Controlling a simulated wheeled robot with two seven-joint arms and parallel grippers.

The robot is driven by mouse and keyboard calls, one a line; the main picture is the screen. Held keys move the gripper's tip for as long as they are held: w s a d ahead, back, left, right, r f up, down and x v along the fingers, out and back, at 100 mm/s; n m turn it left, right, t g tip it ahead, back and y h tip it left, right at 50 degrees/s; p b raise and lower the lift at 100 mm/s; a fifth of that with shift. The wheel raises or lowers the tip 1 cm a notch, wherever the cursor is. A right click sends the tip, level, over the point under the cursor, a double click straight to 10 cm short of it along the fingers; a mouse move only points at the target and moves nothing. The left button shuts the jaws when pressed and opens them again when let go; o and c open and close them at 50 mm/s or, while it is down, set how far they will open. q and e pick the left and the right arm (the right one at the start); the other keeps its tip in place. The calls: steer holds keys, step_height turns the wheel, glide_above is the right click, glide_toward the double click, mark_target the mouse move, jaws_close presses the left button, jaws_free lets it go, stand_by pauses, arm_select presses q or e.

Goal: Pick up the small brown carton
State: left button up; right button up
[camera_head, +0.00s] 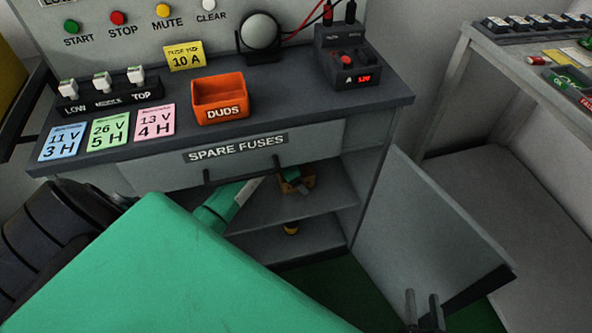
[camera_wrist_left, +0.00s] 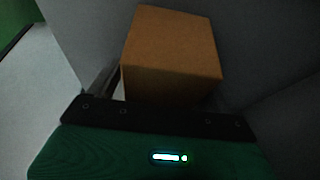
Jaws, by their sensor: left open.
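The small brown carton (camera_wrist_left: 172,50) fills the upper middle of the left wrist view, just in front of my left gripper. In the head view only bits of the carton (camera_head: 309,180) show on the cabinet's upper shelf (camera_head: 325,204), partly hidden by my left gripper (camera_head: 294,184). My left gripper is open at the carton. A grey finger shows at the carton's left side; the other finger is hidden, so contact is unclear. My right gripper (camera_head: 425,312) is at the lower right, its two fingers apart and empty, in front of the open cabinet door.
The cabinet door (camera_head: 430,230) stands open to the right. Above the opening is the SPARE FUSES drawer (camera_head: 237,150) with a dark handle. An orange DUDS bin (camera_head: 220,99) stands on the bench top.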

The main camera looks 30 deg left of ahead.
arm_select(q)
steer(key=c, duration=1.2)
